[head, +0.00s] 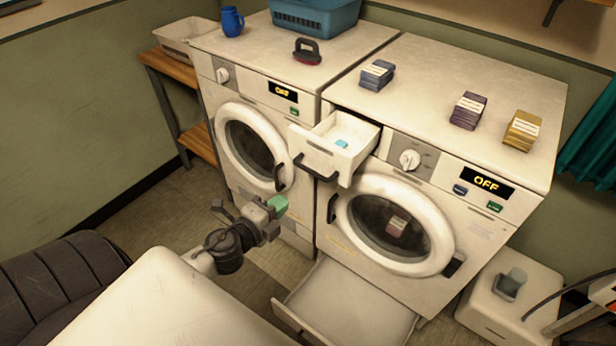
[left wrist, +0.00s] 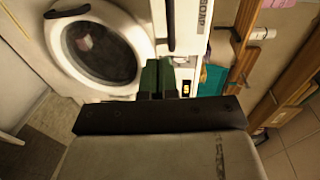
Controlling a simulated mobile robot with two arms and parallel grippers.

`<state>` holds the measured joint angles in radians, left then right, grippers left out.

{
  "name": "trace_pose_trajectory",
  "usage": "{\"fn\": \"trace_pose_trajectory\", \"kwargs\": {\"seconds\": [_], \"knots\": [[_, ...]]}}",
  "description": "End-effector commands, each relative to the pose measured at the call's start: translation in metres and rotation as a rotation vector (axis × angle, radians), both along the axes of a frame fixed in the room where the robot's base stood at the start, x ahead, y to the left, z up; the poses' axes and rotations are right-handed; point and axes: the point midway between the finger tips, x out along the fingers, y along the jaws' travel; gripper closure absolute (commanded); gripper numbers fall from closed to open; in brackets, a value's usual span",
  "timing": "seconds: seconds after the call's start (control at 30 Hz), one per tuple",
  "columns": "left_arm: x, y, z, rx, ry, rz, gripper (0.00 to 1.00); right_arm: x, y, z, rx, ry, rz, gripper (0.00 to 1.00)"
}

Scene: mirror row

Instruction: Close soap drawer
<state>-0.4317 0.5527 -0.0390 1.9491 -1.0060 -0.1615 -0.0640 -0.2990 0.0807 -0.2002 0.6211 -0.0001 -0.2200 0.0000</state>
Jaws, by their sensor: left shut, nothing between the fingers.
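The soap drawer (head: 322,155) is pulled out at the upper left of the right washing machine (head: 465,225). It has a dark handle on its front, and a small light-blue block (head: 342,143) lies inside. In the left wrist view the drawer front (left wrist: 201,22) carries the word SOAP. My left gripper (head: 278,204) has green fingertips. It is in front of the machines, below the drawer and apart from it. It is shut and empty, and its fingers show in the left wrist view (left wrist: 157,76). My right gripper is out of view.
A flat white panel or tray (head: 345,305) sticks out low from the right machine. Its round door (head: 440,230) is shut. Several small stacks, among them a yellow one (head: 522,130), stand on top. A blue basket (head: 315,15) and a dark-handled brush (head: 307,52) sit on the left machine.

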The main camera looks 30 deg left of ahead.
Motion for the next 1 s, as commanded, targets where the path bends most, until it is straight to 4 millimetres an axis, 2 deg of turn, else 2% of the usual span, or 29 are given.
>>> {"fn": "trace_pose_trajectory", "kwargs": {"seconds": [0.3,0.5,0.7,1.0], "knots": [[0.057,-0.003,-0.004,-0.001,-0.002,0.001,1.00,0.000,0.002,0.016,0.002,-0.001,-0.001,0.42],[0.084,-0.006,0.000,-0.001,0.000,0.000,1.00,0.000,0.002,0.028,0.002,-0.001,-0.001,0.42],[0.096,-0.006,0.000,-0.002,0.000,0.000,1.00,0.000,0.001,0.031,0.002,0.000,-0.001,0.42],[0.097,-0.006,-0.001,-0.002,0.001,0.000,1.00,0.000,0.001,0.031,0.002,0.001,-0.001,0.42]]}}
